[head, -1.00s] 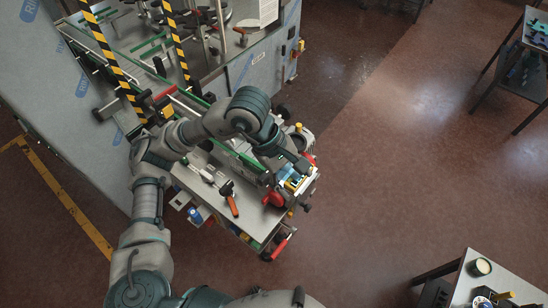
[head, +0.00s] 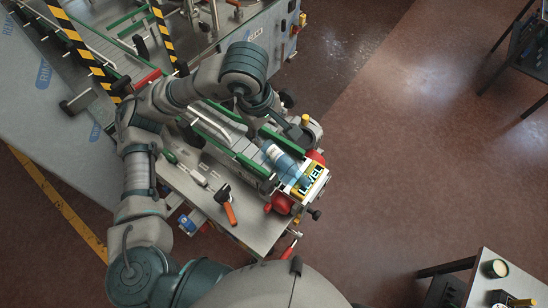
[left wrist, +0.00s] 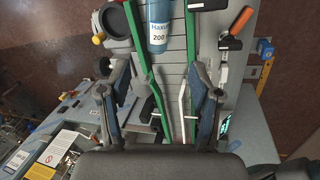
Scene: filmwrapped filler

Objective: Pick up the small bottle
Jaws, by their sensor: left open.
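The small blue bottle (head: 285,163) lies among items at the near right end of the conveyor in the head view. In the left wrist view the bottle (left wrist: 158,22) is at the top centre, with a white label reading "200". My left gripper (head: 297,136) is just behind it in the head view, apart from it. In the left wrist view my left gripper (left wrist: 160,80) has its two fingers spread wide, with nothing between them but the grey conveyor bed below. My right gripper is not in view.
Green rails (head: 240,158) run along the conveyor. A yellow-and-white "LEVEL" box (head: 312,186) and a red round part (head: 281,204) sit close to the bottle. Open floor lies to the right.

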